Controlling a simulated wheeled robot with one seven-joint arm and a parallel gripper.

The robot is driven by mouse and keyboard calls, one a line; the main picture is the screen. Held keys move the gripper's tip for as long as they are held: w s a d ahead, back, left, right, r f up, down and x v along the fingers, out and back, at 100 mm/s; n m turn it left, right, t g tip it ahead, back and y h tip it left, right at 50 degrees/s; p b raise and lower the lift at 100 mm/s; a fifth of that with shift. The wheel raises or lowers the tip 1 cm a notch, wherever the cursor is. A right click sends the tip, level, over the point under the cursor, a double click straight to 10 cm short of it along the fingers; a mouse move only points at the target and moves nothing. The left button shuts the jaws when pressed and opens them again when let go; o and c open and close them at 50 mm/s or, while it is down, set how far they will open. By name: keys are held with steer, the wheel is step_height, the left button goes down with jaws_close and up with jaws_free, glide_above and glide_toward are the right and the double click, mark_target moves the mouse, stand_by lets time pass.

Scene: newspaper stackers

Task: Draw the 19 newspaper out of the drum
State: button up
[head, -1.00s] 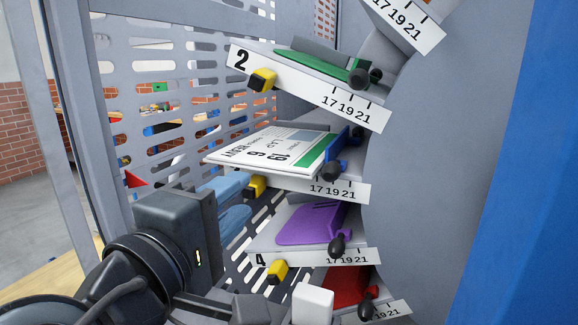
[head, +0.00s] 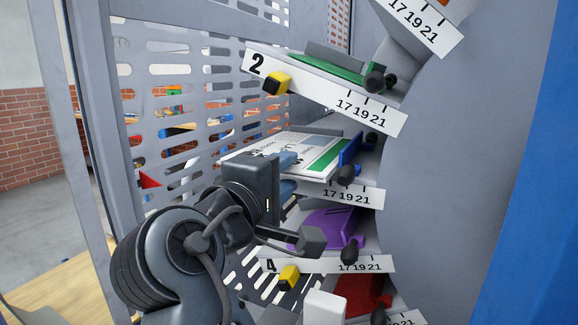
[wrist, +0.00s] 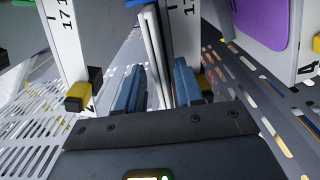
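The white newspaper (head: 300,145) with a green stripe lies on a drum shelf between the shelf marked 2 and the one marked 4. A blue stop (head: 348,152) stands at its right edge. My gripper (head: 290,172) covers part of its near left side, hiding much of its print. In the wrist view, the newspaper's white edge (wrist: 156,58) stands between the two blue fingers of my gripper (wrist: 157,84). The fingers are apart, with a gap visible beside the paper, so it looks open around the edge. Contact cannot be told.
The shelf marked 2 (head: 325,93), with a green stop, is above. The shelf with a purple plate (head: 325,229) is just below my gripper. A slotted grey panel (head: 190,70) is behind, and the drum's grey side disc (head: 440,170) is right.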

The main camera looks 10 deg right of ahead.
steer(key=shift+w+d, duration=0.15)
jaws_close()
stand_by(0.9)
steer(key=shift+r, duration=0.15)
steer(key=shift+r+p, duration=0.35)
steer(key=shift+p, duration=0.35)
